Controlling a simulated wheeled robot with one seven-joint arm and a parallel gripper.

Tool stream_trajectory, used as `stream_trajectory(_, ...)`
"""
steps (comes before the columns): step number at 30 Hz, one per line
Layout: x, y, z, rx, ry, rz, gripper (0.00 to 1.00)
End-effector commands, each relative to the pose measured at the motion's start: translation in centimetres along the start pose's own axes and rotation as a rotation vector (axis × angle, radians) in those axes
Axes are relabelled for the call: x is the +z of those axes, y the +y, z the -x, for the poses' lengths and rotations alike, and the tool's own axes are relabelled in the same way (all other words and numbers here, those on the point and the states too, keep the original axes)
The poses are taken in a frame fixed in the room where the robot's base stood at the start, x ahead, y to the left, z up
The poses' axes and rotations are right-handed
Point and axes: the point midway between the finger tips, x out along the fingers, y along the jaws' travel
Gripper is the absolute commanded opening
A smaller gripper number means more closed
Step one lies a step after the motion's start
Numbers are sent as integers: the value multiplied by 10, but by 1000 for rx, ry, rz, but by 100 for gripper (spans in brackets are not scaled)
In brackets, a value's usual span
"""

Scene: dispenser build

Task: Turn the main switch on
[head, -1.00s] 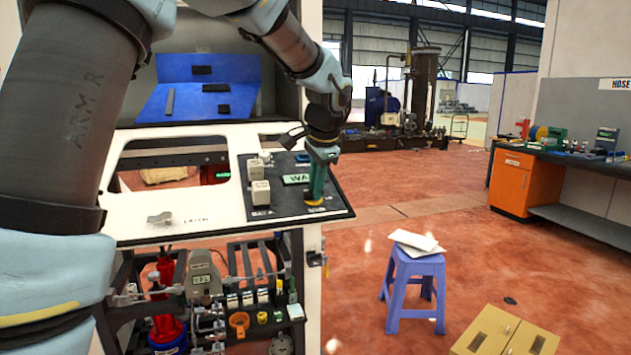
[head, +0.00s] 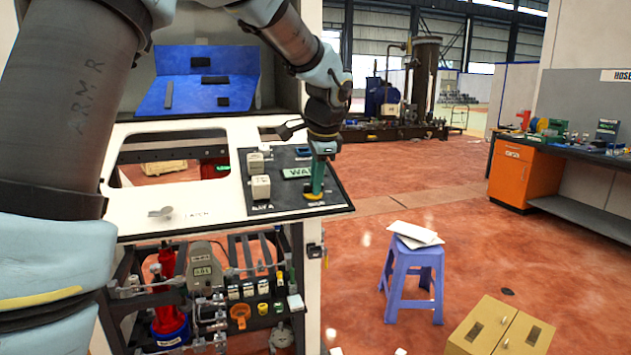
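A black control panel (head: 283,203) sits on the right end of the white machine top. A yellow piece (head: 313,196) shows at its front right, above a small label too blurred to read surely; it may be the main switch's base. My gripper (head: 316,182) points down onto this spot, its green fingers at or touching the yellow piece. The fingers hide any knob or lever there, so the switch's position does not show. I cannot tell whether they are closed on it.
Two pale blocks (head: 261,187) and a green display (head: 298,173) are on the panel left of my gripper. A latch handle (head: 161,212) lies on the white top further left. A blue stool (head: 413,280) and a tan box (head: 500,330) stand on the floor at right.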

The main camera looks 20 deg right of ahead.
Motion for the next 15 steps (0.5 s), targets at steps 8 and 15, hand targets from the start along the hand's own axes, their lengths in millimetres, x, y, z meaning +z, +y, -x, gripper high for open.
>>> stream_trajectory(8, 0, 0, 0, 1, -1, 1, 45)
stream_trajectory(15, 0, 0, 1, 0, -1, 2, 45)
